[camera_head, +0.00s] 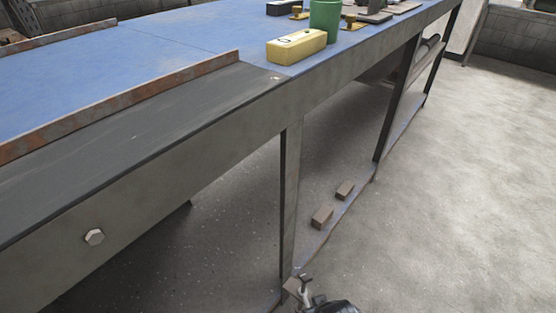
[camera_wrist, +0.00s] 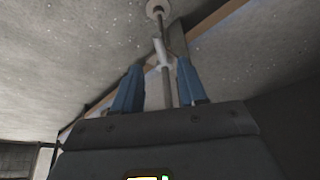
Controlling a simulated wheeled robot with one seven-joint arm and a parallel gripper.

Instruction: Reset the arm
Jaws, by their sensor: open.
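My gripper (camera_head: 306,287) shows at the bottom edge of the head view, low beside the workbench (camera_head: 205,160) and near one of its legs. It is mostly cut off by the frame there. In the wrist view my gripper (camera_wrist: 160,74) has its two blue fingers apart. A thin grey rod with a round end (camera_wrist: 157,9) shows between and beyond the fingers. I cannot tell what it is or how far away it is. No held object can be made out.
On the blue-topped bench stand a yellow block (camera_head: 296,47), a green cup (camera_head: 324,20) and small brass pieces (camera_head: 353,22). Two brown blocks (camera_head: 321,217) (camera_head: 344,189) lie on the low shelf edge. Open concrete floor (camera_head: 455,180) lies right of the bench.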

